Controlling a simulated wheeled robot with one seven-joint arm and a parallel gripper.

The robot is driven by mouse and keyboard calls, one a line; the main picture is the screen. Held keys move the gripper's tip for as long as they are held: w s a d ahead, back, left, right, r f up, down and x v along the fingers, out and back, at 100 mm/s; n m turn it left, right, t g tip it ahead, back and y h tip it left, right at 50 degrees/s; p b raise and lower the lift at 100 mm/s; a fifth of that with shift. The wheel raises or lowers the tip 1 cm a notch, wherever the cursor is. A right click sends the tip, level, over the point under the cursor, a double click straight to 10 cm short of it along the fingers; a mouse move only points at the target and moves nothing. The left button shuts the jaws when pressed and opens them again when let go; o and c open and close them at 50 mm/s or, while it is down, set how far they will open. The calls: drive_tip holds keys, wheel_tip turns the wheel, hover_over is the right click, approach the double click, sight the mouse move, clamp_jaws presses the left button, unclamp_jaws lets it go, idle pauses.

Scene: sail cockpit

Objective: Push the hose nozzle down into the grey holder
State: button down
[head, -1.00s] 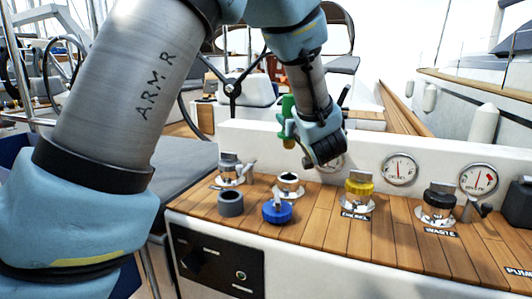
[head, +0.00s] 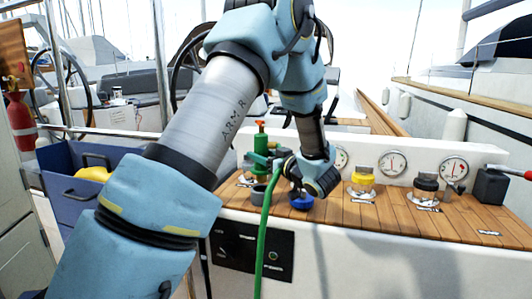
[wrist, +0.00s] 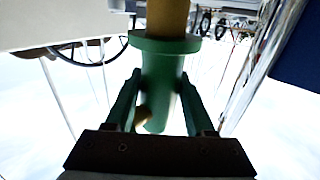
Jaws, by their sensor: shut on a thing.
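The green hose nozzle (head: 260,143) stands about upright in the head view, with an orange tip on top. My gripper (head: 266,160) is shut on it, just above the wooden deck. In the wrist view my gripper (wrist: 158,105) has a finger on each side of the green nozzle body (wrist: 164,72), below its collar. The green hose (head: 266,225) hangs down in front of the console. The grey holder (head: 257,194) sits on the wood below the nozzle, partly hidden by the hose. I cannot tell whether the nozzle's lower end touches it.
A blue cap (head: 301,201) lies right of the holder, close under my wrist. A yellow diesel cap (head: 362,183) and a black waste cap (head: 426,187) stand further right, with gauges (head: 392,163) behind. A black block (head: 490,186) is at the far right. A blue bin (head: 78,185) is at left.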

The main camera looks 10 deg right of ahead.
sight(261, 169)
drive_tip(key=shift+f+b, duration=1.65)
drive_tip(key=shift+f, duration=0.7)
drive_tip(key=shift+f, duration=0.55)
drive_tip(key=c, duration=0.5)
unclamp_jaws()
drive_tip(key=shift+p+v, duration=0.45)
drive_tip(key=shift+v, duration=5.05)
